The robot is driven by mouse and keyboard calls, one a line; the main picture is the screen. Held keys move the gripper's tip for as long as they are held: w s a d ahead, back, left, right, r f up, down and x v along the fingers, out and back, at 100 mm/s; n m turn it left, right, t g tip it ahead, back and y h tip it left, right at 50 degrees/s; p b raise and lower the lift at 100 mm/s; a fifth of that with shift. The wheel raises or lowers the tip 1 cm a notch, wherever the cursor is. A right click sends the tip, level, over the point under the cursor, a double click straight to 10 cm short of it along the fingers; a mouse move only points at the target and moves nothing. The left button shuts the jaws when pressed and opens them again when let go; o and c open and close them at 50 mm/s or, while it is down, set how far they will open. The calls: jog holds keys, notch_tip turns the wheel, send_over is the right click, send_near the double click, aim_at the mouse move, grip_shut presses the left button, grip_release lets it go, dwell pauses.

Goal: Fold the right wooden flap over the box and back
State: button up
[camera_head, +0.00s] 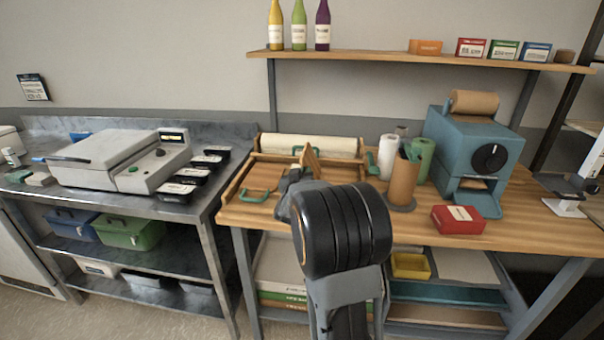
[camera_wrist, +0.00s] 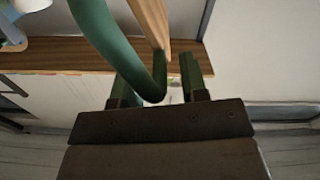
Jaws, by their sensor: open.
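The wooden folding station (camera_head: 236,190) sits at the left end of the wooden table. Its right wooden flap (camera_head: 311,160) stands raised, seen nearly edge-on. Its wooden edge (camera_wrist: 150,22) also shows in the wrist view. A flat wooden panel with a green handle (camera_head: 254,196) lies on the left. My gripper (camera_wrist: 158,84) is open, with the bend of a curved green handle (camera_wrist: 101,40) between or just in front of its fingers; contact is unclear. In the head view my arm hides much of the station, and I cannot make out the box.
A paper roll (camera_head: 310,146) lies behind the station. Upright rolls (camera_head: 388,156), a brown cup (camera_head: 404,182), a red box (camera_head: 458,219) and a blue machine (camera_head: 468,155) stand to the right. A metal bench (camera_head: 110,206) is on the left.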

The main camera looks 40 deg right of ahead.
jog(key=shift+w+d, duration=0.2)
jog(key=shift+d, duration=0.05)
grip_shut()
dwell(0.3)
